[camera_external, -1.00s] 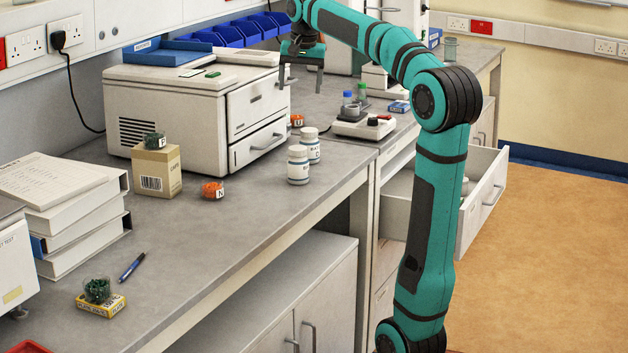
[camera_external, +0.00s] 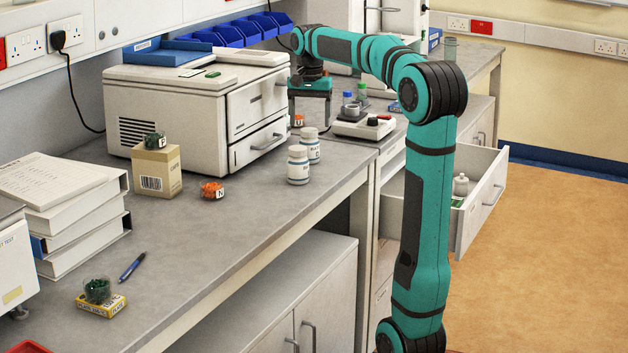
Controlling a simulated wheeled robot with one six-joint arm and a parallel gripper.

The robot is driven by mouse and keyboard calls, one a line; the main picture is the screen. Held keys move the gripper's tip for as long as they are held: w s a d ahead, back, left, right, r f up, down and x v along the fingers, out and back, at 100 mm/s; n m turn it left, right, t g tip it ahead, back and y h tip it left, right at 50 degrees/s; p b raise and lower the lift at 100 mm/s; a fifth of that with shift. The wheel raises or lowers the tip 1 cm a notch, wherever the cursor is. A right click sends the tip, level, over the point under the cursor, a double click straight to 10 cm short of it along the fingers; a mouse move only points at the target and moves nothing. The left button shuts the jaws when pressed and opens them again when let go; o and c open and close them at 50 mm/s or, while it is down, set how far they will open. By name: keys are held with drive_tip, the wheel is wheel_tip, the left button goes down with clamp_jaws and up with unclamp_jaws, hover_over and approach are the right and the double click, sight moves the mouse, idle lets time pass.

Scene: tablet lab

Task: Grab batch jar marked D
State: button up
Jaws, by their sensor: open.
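My gripper (camera_external: 310,116) is open and points down over the bench, to the right of the printer. A small jar with orange contents (camera_external: 298,120) is close to its left finger in the picture; its label looks like U. Another orange jar (camera_external: 212,190), marked N, lies on the bench in front of the printer. A jar with dark green contents (camera_external: 155,141) sits on a cardboard box, its label too small to read surely. Another green jar (camera_external: 97,290) stands on a yellow box at the front left, with no label showing. I cannot make out a D on any jar.
The printer (camera_external: 165,105) stands left of my gripper. Two white bottles (camera_external: 299,168) are near the bench's front edge. A stirrer-like device (camera_external: 362,128) stands to the right. A drawer (camera_external: 490,190) hangs open below. Binders (camera_external: 75,215) are stacked at the left.

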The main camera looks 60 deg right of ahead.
sight(309, 130)
drive_tip(key=shift+w+d+f, duration=0.1)
drive_tip(key=shift+f, duration=1.65)
drive_tip(key=shift+w+d+f, duration=0.1)
drive_tip(key=shift+f, duration=1.65)
drive_tip(key=c, duration=1.1)
drive_tip(key=shift+r, duration=0.15)
